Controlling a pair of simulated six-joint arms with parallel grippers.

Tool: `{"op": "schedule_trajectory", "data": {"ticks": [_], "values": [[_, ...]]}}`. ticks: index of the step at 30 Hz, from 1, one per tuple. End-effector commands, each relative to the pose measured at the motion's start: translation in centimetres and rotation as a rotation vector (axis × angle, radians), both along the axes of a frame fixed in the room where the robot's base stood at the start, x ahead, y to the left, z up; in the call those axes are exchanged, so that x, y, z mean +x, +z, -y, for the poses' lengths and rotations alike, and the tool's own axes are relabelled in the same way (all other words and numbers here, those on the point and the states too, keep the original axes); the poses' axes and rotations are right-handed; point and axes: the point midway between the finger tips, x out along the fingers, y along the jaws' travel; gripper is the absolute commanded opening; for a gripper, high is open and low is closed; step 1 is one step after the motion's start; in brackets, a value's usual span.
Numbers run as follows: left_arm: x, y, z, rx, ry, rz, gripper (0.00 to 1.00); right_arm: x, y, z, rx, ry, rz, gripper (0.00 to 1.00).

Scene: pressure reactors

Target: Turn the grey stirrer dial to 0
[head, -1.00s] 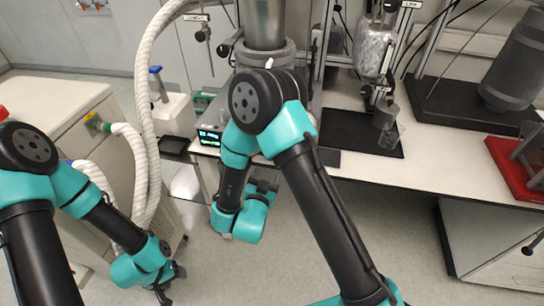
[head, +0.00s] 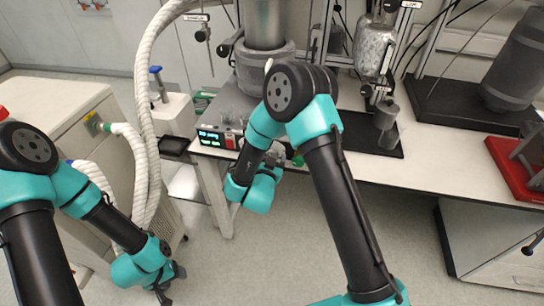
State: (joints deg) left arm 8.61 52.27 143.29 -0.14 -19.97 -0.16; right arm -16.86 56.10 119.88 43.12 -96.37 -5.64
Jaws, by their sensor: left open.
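The control unit with the green-lit display (head: 218,138) sits at the front edge of the bench, below the metal reactor vessel (head: 265,60). I cannot make out the grey stirrer dial; the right arm covers part of the unit's front. My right gripper (head: 277,158) is close to that front, right of the display, small and partly hidden by its own wrist; I cannot tell its jaw state or whether it touches anything. My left gripper (head: 170,291) is open and empty, low over the floor at the lower left, far from the unit.
A white corrugated hose (head: 145,120) runs down left of the unit. A white cabinet (head: 65,110) stands at the left. A black tray (head: 345,130) and a red stand (head: 520,168) are on the bench to the right. The floor in front is clear.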

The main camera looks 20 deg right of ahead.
Motion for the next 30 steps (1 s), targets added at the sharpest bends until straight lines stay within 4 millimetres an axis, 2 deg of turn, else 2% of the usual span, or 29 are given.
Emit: {"op": "schedule_trajectory", "data": {"ticks": [2, 14, 23, 30], "values": [[0.00, 0.00, 0.00, 0.000, 0.000, 0.000, 0.57, -0.01, 0.00, 0.00, 0.000, 0.000, 0.000, 0.62], [0.00, 0.00, 0.00, 0.000, 0.000, 0.000, 0.57, -0.03, 0.00, -0.01, 0.000, 0.000, 0.000, 0.24], [0.00, 0.00, 0.00, 0.000, 0.000, 0.000, 0.57, -0.03, 0.00, -0.01, -0.018, 0.000, -0.009, 0.23], [0.00, 0.00, 0.00, 0.000, 0.000, 0.000, 0.57, -0.02, 0.00, -0.05, -0.095, 0.000, -0.051, 0.23]]}}
